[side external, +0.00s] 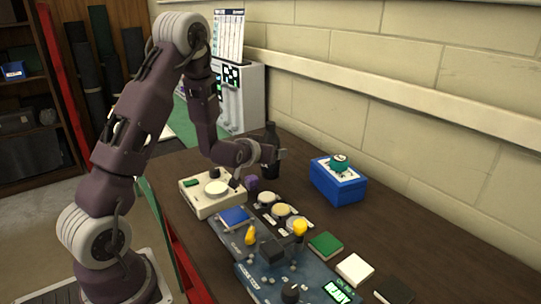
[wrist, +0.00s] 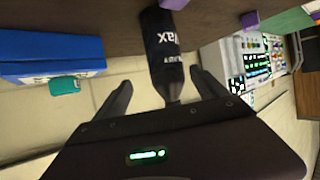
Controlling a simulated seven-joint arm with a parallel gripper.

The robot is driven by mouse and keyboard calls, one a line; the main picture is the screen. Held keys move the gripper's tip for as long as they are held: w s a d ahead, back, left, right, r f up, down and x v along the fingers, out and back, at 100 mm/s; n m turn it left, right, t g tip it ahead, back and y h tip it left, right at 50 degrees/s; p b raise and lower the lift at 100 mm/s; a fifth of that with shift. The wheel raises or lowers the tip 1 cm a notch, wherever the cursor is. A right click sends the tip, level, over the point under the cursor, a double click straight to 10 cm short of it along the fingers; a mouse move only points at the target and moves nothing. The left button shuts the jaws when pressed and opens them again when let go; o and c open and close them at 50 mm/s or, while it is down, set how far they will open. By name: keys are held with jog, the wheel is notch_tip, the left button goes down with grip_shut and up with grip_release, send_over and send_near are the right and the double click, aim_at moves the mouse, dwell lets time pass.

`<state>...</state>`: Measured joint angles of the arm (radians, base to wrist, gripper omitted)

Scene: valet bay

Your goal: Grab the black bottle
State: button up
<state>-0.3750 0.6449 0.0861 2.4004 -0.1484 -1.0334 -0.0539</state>
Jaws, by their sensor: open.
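The black bottle (side external: 270,142) stands upright on the brown table near the wall in the side view, partly hidden by my gripper. In the wrist view the black bottle (wrist: 164,47) has white lettering, and its narrow neck lies between my two fingers. My gripper (side external: 277,155) is at the bottle's side. In the wrist view my gripper (wrist: 165,85) is open, with a finger on each side of the neck and a visible gap to each. I cannot tell whether anything touches.
A blue box (side external: 338,183) with a teal item on top stands right of the bottle. A cream device (side external: 208,196), a purple block (side external: 252,184) and a control panel (side external: 265,262) lie in front. The wall (side external: 400,65) is close behind.

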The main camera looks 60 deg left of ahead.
jog(key=shift+y, duration=0.4)
jog(key=x, duration=0.2)
jog(key=f+x, duration=0.1)
jog(key=x, duration=0.2)
jog(key=s+x, duration=0.1)
jog(key=x, duration=0.2)
jog(key=shift+w+a+f, duration=0.1)
jog(key=shift+a+f, duration=0.05)
jog(key=shift+f, duration=0.15)
jog(key=shift+r, duration=0.1)
grip_shut()
